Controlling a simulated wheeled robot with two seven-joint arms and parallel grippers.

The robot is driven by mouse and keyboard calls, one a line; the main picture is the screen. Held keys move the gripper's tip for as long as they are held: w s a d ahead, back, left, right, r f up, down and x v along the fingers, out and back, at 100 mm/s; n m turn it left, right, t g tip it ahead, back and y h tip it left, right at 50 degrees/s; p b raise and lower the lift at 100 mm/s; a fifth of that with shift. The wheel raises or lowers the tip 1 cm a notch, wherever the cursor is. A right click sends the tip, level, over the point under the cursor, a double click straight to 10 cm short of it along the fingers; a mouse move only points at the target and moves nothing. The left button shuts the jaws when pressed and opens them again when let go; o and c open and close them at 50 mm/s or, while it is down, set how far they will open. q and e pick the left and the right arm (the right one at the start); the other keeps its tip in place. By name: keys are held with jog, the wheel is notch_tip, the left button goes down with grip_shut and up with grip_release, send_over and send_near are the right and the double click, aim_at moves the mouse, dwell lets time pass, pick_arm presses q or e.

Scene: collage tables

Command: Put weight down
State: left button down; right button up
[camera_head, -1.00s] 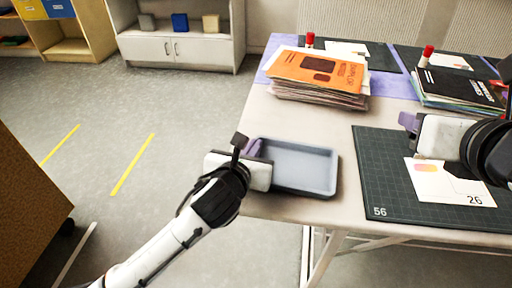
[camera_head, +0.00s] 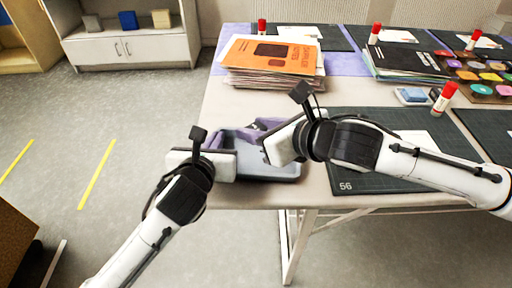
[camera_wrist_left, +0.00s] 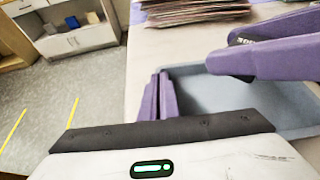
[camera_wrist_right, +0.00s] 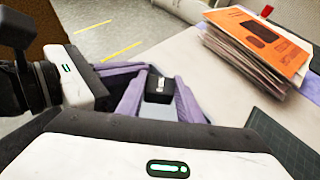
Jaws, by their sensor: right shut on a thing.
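The black weight (camera_wrist_right: 158,88) is between the purple fingers of my right gripper (camera_wrist_right: 158,92). In the left wrist view the weight (camera_wrist_left: 243,40) shows as a dark end between those fingers. My right gripper (camera_head: 258,130) is shut on it, over the blue-grey tray (camera_head: 270,172). A gap between weight and tray floor is hard to judge. The tray (camera_wrist_left: 290,110) lies at the table's left front corner. My left gripper (camera_wrist_left: 159,97) has its fingers close together at the tray's left side; whether the rim is between them is unclear.
A stack of papers with an orange cover (camera_head: 268,58) lies behind the tray. The table's left edge is close to the tray.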

aim_at(256, 158)
jog(key=shift+f, duration=2.6)
jog(key=shift+f, duration=0.55)
jog(key=o, duration=1.3)
jog(key=shift+r, duration=0.25)
jog(key=v, duration=1.2)
jog(key=shift+r, duration=0.3)
